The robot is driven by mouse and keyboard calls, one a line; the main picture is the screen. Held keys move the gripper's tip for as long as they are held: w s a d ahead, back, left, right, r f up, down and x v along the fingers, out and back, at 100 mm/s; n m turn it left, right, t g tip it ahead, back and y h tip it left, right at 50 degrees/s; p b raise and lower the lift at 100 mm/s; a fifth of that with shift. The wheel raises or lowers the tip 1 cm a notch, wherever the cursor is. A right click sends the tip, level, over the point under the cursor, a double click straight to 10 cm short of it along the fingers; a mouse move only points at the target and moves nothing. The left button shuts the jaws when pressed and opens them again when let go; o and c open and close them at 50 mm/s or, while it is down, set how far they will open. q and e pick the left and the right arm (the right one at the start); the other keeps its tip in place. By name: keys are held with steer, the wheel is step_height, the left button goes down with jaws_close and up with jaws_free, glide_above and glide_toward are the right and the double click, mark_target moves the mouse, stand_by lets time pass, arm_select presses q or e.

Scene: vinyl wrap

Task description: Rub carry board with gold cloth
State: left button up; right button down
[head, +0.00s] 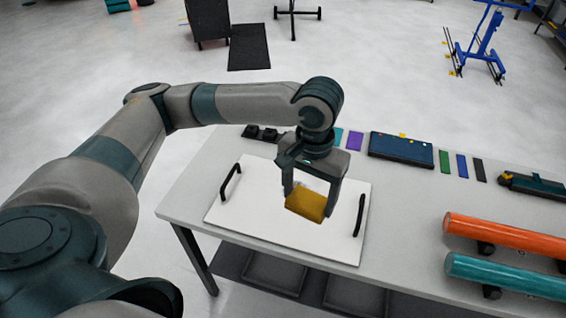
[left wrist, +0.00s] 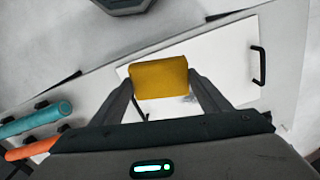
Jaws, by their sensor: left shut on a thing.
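The carry board (head: 245,217) is a white flat panel with two black handles, lying on the table. Its handles stand at its left and right ends in the head view. My left gripper (head: 311,195) is over the middle of the board, pointing down, shut on the gold cloth (head: 306,205). In the left wrist view the gold cloth (left wrist: 159,78) sits between the two fingers, with the white board (left wrist: 225,55) behind it. I cannot tell whether the cloth touches the board. A faint grey mark (left wrist: 190,98) shows on the board beside the cloth. My right gripper is not in view.
An orange roll (head: 505,236) and a teal roll (head: 505,275) lie on the table at the right. A dark blue case (head: 401,149), coloured strips (head: 445,161) and a dark tool (head: 530,185) line the back edge. Small black blocks (head: 260,133) stand behind the board.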

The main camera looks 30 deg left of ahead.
arm_select(q)
steer(key=w+n+p, duration=0.4)
steer(key=w+p, duration=0.1)
steer(key=w, duration=0.3)
steer(key=w+a+f+n+p, duration=0.3)
steer(key=a+f+p, duration=0.2)
steer(key=a, duration=0.2)
steer(key=w+a+f+n+p, duration=0.3)
steer(key=a+f, duration=0.3)
steer(key=a, duration=0.2)
steer(key=shift+a+n+p, duration=0.2)
steer(key=shift+n+p, duration=0.6)
steer(key=shift+p, duration=0.05)
steer(key=shift+d+f, duration=0.1)
steer(key=shift+f, duration=0.1)
